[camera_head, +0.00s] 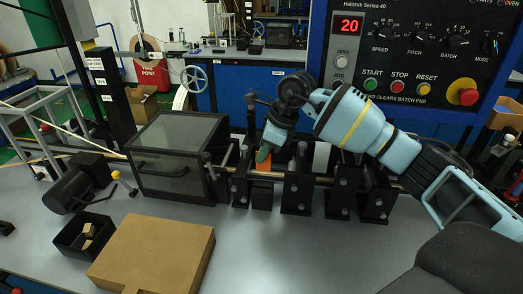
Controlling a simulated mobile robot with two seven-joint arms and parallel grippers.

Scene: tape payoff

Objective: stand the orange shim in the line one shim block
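My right gripper (267,152) reaches in from the right and points down over the black blocks in the middle of the bench. The orange shim (285,163) is directly beside and below the fingertips, at a black block with a slot. Its lower part is hidden, and I cannot tell whether the fingers grip it or whether it is seated. Several black blocks (297,192) stand in a row along a metal shaft; which is line one's shim block is not clear. My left gripper is not in view.
A dark glazed box (177,160) stands left of the blocks. A cardboard box (153,255) and a small black bin (84,232) with brown pieces lie at front left. A control panel (415,55) showing 20 rises behind my arm. The front middle bench is clear.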

